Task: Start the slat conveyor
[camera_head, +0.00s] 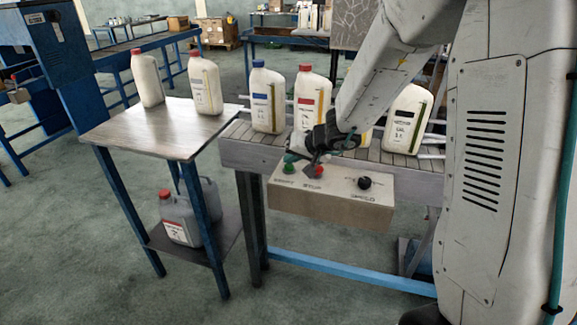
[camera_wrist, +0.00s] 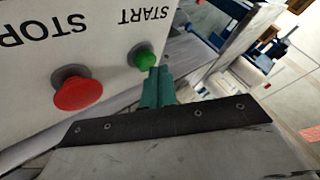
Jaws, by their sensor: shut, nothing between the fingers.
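The control box (camera_head: 330,205) is beige and hangs at the front of the slat conveyor (camera_head: 350,172). It has a green button (camera_head: 289,169) marked START, a red button (camera_head: 319,170) marked STOP and a black knob (camera_head: 364,182). My gripper (camera_head: 299,156) is shut and empty, just above the green and red buttons. In the wrist view its teal fingers (camera_wrist: 157,86) are closed together, with their tips right beside the green START button (camera_wrist: 145,57). I cannot tell whether they touch it. The red STOP button (camera_wrist: 78,90) is to their left, clear of the fingers.
Several white bottles, one with a blue cap (camera_head: 267,98), stand on the conveyor. Two red-capped bottles (camera_head: 205,84) stand on a small table (camera_head: 150,131) at left, with grey canisters (camera_head: 183,218) on its lower shelf. A blue-framed bench (camera_head: 130,50) is behind.

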